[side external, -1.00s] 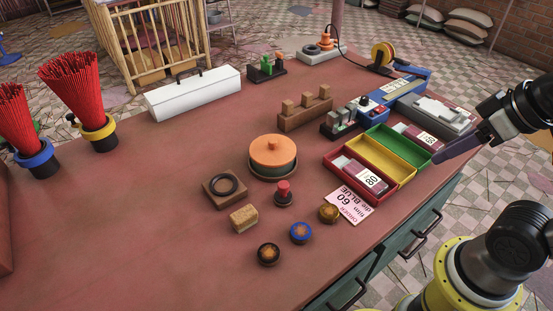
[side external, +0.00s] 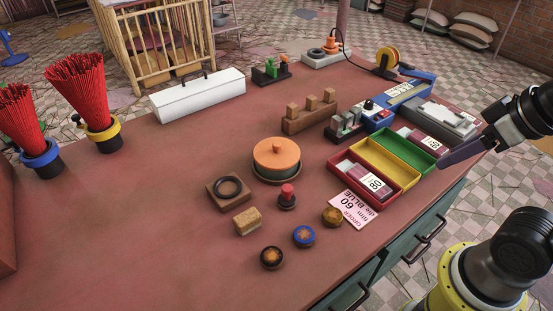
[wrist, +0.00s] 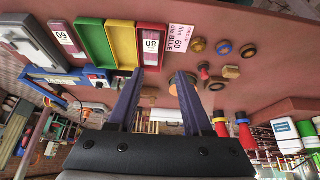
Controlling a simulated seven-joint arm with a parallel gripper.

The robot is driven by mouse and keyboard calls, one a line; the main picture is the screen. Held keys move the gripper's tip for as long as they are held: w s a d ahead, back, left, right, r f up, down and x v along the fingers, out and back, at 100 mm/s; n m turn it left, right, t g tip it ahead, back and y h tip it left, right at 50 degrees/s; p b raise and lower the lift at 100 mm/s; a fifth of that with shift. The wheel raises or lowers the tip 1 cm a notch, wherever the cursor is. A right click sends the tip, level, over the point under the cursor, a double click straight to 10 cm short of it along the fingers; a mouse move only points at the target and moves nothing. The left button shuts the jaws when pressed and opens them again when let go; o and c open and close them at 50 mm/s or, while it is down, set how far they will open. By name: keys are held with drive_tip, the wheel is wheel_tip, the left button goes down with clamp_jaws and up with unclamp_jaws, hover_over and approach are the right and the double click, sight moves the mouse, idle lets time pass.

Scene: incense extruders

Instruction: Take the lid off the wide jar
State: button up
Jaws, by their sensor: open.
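The wide jar (side external: 277,176) stands upright near the middle of the table in the side external view. The lid sits on the jar. My gripper (side external: 446,163) is far to the right of the jar, by the table's right edge and the green bin, with nothing held. In the wrist view my gripper (wrist: 159,76) shows two dark fingers spread apart with an empty gap. I cannot make out the jar clearly in the wrist view.
Red, yellow and green bins (side external: 388,162) lie between my gripper and the jar. A red-knobbed stamp (side external: 287,194), a wooden block with a black ring (side external: 213,194) and a wooden rack (side external: 296,124) stand close around the jar. The table's left front is clear.

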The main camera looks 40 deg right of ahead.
drive_tip(key=shift+o, duration=0.9)
